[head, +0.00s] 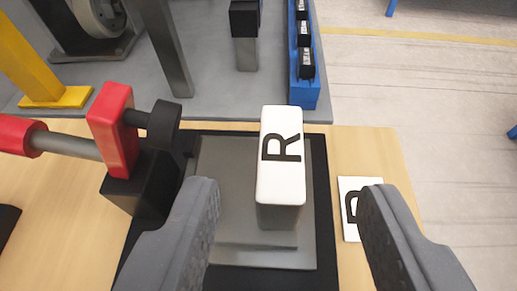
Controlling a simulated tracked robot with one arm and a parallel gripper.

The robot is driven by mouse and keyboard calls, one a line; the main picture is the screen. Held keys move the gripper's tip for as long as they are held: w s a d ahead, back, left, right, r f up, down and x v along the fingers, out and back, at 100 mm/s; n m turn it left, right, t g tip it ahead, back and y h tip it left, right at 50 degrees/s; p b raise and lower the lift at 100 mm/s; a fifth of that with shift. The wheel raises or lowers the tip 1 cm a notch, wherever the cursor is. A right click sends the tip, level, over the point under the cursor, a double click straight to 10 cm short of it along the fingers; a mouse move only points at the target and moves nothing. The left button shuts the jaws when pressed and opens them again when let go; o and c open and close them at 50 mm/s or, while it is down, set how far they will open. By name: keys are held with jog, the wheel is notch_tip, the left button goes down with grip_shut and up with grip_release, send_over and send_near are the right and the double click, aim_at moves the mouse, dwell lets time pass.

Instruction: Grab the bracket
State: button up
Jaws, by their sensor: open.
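A block with a white top marked with a black "R" (281,165) and a grey lower body stands upright on a grey stepped plate (220,229). No label names it as the bracket, but it is the piece between my fingers. My gripper (284,210) is open, one finger on the left and one on the right of the block, with a gap on each side. Nothing is held. The block's far and lower sides are partly hidden.
A red-and-black clamp (120,135) stands close on the left. A white card with a black letter (350,205) lies on the wooden table (375,150) at right, partly behind my right finger. A blue rack (305,92) and grey posts stand behind. Floor at right is open.

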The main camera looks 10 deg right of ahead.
aim_at(281, 140)
jog(key=x, duration=0.2)
jog(key=shift+w+d+f, duration=0.1)
jog(key=shift+w, duration=0.2)
jog(key=shift+f+x, duration=0.15)
jog(key=shift+x, duration=1.2)
jog(key=shift+f+x, duration=0.2)
jog(key=shift+x, duration=1.15)
jog(key=shift+s, duration=0.1)
grip_shut()
